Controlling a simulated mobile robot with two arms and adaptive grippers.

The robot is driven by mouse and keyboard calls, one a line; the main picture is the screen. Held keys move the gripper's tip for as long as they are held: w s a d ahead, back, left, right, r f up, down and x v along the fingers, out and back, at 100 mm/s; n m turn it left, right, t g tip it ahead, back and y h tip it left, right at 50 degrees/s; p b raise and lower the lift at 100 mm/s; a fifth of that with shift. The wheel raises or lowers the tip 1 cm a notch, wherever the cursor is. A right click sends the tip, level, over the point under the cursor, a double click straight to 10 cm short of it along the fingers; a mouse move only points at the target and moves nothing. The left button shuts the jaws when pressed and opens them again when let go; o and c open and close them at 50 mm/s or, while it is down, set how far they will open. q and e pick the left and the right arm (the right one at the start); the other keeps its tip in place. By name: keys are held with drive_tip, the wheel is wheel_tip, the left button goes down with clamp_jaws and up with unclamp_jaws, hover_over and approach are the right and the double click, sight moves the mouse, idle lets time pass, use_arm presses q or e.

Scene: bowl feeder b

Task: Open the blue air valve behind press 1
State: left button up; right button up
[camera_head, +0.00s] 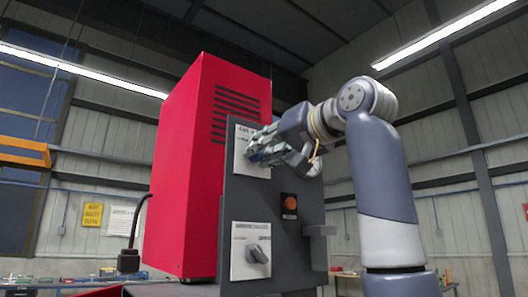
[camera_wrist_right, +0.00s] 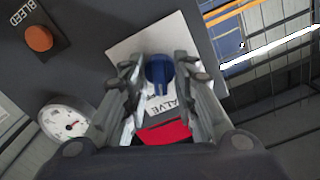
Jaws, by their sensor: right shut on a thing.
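The blue air valve (camera_wrist_right: 159,72) is a small round blue knob on a white label plate (camera_wrist_right: 124,47) that reads "...ALVE". In the wrist view my right gripper (camera_wrist_right: 160,84) has one finger on each side of the knob and is shut on it. In the head view the right gripper (camera_head: 262,151) reaches in from the right to the plate (camera_head: 242,152) high on the dark panel, and its fingers hide the knob. A red patch (camera_wrist_right: 165,132) shows at the plate's lower edge. My left gripper is in neither view.
The dark panel (camera_head: 240,198) stands against a tall red cabinet (camera_head: 182,160). An orange bleed button (camera_head: 290,202), a pressure gauge (camera_wrist_right: 68,126) and a dark rotary knob (camera_head: 257,254) on a white plate are close by. A bracket (camera_head: 319,231) juts out at the panel's right.

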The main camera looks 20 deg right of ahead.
drive_tip(key=shift+d+r+m, duration=0.1)
drive_tip(key=shift+r+m, duration=0.05)
drive_tip(key=shift+m, duration=2.05)
drive_tip(key=shift+s, duration=0.1)
drive_tip(key=o, duration=0.7)
drive_tip(key=shift+s+d, duration=0.1)
drive_tip(key=v, duration=1.1)
drive_tip(key=shift+s+d, duration=0.1)
drive_tip(key=shift+s, duration=0.3)
